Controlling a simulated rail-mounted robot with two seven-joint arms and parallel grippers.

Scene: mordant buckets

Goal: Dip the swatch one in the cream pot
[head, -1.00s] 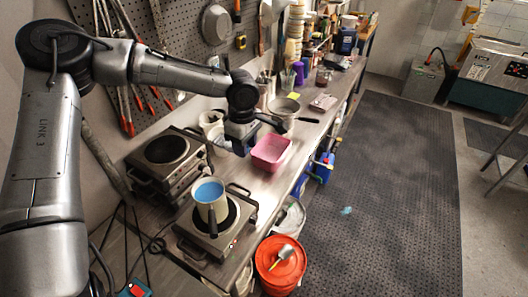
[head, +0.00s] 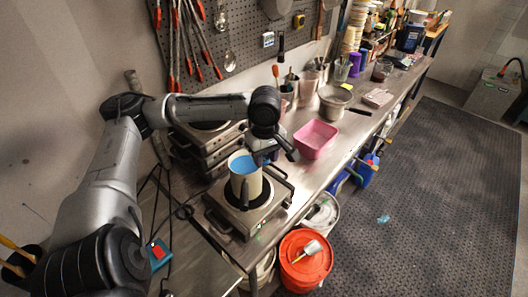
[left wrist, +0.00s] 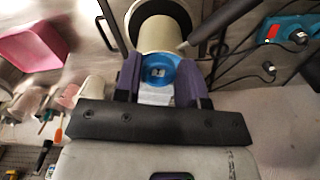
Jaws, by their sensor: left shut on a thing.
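The cream pot (head: 246,188), holding blue liquid (head: 240,163), stands upright on the front hot plate. My left gripper (head: 264,163) is at the pot's right rim, pointing down. In the left wrist view, the two purple fingers (left wrist: 159,84) are shut on a pale swatch (left wrist: 156,98). The cream pot (left wrist: 154,37) and its blue liquid (left wrist: 178,69) lie just beyond the fingertips. The swatch's far end overlaps the blue liquid in that view; I cannot tell whether it touches. The swatch is hidden in the head view. My right gripper is not in view.
The hot plate (head: 222,219) sits near the bench's front edge. A pink tub (head: 316,139) stands to the right and a grey pan (head: 334,102) behind it. Stacked hot plates (head: 205,150) are behind the pot.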

